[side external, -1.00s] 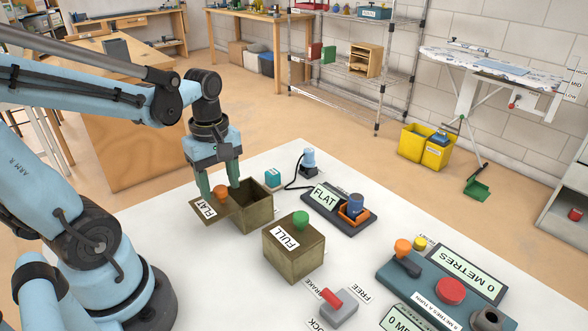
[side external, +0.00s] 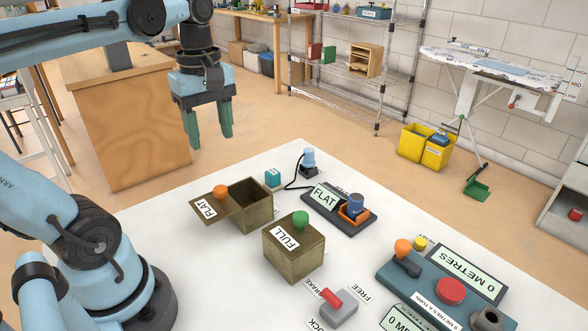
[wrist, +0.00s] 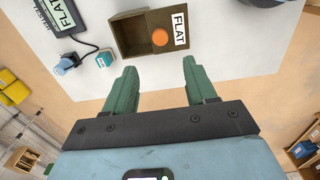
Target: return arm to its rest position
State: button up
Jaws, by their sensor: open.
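My gripper (side external: 210,142) is open and empty, held above the far left part of the white table (side external: 120,240). Its green fingers also show apart in the wrist view (wrist: 160,85), with nothing between them. Below it, a brown box (side external: 251,205) stands open, its lid with an orange knob (side external: 220,191) and a FLAT label lying to its left side. The box also shows in the wrist view (wrist: 128,36). A second brown box (side external: 292,253) marked FULL is closed, with a green knob (side external: 300,218) on top.
A charger reading FLAT (side external: 325,197) holds a blue-topped item in an orange cradle. A small teal block (side external: 272,177) stands near the open box. A panel with a red button (side external: 450,291) and a red-handled switch (side external: 335,302) are at the front right.

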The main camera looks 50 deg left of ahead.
jog(key=shift+r, duration=0.15)
jog(key=w+d+f+m+t, duration=0.5)
jog(key=d+f+m+t, duration=0.2)
jog(key=m, duration=1.1)
jog(key=shift+w+d+f, duration=0.15)
jog(key=shift+d+f, duration=0.3)
jog(key=shift+d, duration=0.3)
